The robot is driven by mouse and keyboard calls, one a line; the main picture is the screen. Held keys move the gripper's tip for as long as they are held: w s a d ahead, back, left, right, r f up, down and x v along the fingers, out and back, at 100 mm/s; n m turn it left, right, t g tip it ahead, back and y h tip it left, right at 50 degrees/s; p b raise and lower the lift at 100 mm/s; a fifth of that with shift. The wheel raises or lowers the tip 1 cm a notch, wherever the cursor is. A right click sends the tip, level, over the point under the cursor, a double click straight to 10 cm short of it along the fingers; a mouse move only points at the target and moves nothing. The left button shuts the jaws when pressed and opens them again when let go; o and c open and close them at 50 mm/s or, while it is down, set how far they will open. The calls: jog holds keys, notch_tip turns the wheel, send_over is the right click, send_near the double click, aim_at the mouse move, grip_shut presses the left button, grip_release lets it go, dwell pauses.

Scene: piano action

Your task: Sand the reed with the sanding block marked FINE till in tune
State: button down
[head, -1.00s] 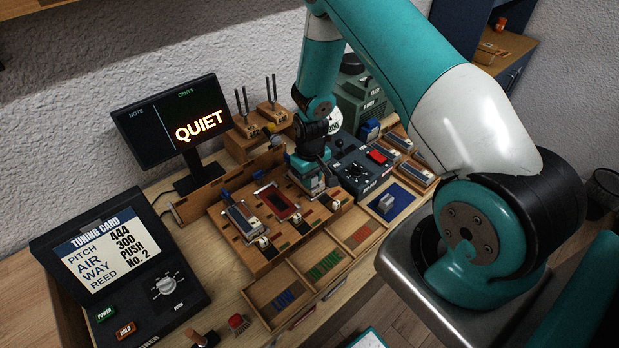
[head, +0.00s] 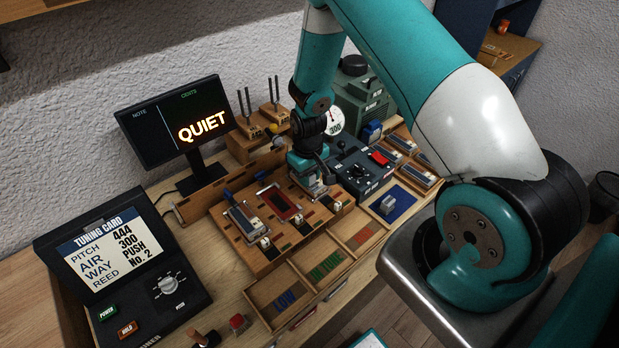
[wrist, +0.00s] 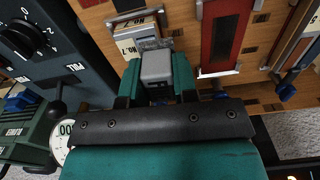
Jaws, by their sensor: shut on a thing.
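My gripper (head: 317,184) is over the right-hand part of the wooden reed bench (head: 262,268). In the wrist view my gripper (wrist: 157,88) is shut on a small grey block (wrist: 156,68). Any marking on that block is not readable, so I cannot tell if it says FINE. The block is at the end of a metal reed plate (wrist: 133,42) labelled No. 2; whether it touches the reed is unclear. The tuner screen (head: 172,122) reads QUIET. The tuning card (head: 105,247) reads pitch 444, air 300, way push, reed No. 2.
A red-framed plate (head: 279,203) and another reed plate (head: 243,218) lie left of my gripper. A grey block sits on a blue pad (head: 403,199) to the right. A control box (head: 362,170) and a round gauge (head: 334,122) showing 300 stand behind. Trays of coloured strips (head: 322,265) lie in front.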

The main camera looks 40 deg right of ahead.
jog(key=shift+r+p, duration=1.95)
jog(key=shift+r, duration=1.05)
dwell(3.0)
